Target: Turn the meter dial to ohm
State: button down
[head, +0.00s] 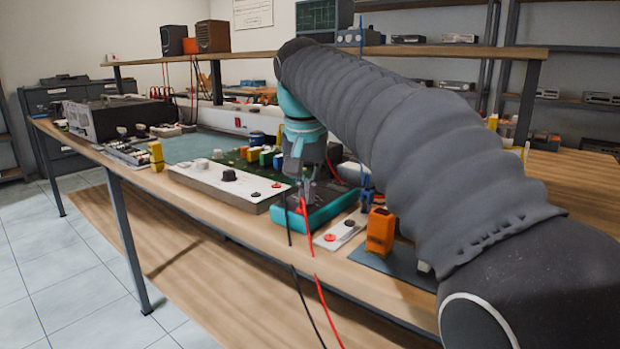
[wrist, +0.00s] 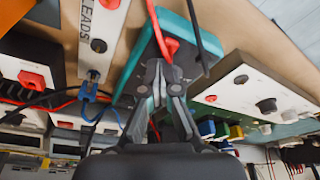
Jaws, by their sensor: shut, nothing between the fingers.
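The teal-edged meter (head: 322,217) lies on the bench under my gripper (head: 304,190). In the wrist view, the meter (wrist: 185,28) is behind my gripper (wrist: 160,78), whose fingers are together with nothing between them. A red lead (wrist: 156,28) and a black lead (wrist: 197,38) cross in front of the meter, and a red part shows just past the fingertips. The meter's dial and its markings are hidden by the fingers and leads, so I cannot tell its setting. I cannot tell whether the fingertips touch the meter.
A white panel with a black knob (head: 229,175) stands left of the meter. A small white panel with a red terminal (head: 330,237) and an orange block (head: 380,231) are to the right. The red and black leads hang over the bench's front edge.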

jog(key=shift+a+p, duration=0.75)
jog(key=shift+p, duration=0.6)
jog(key=shift+w+a, duration=0.2)
jog(key=shift+a, duration=0.05)
jog(key=shift+s+a, duration=0.1)
jog(key=shift+s, duration=0.1)
jog(key=shift+s+a, duration=0.1)
jog(key=shift+s, duration=0.05)
jog(key=shift+r, duration=3)
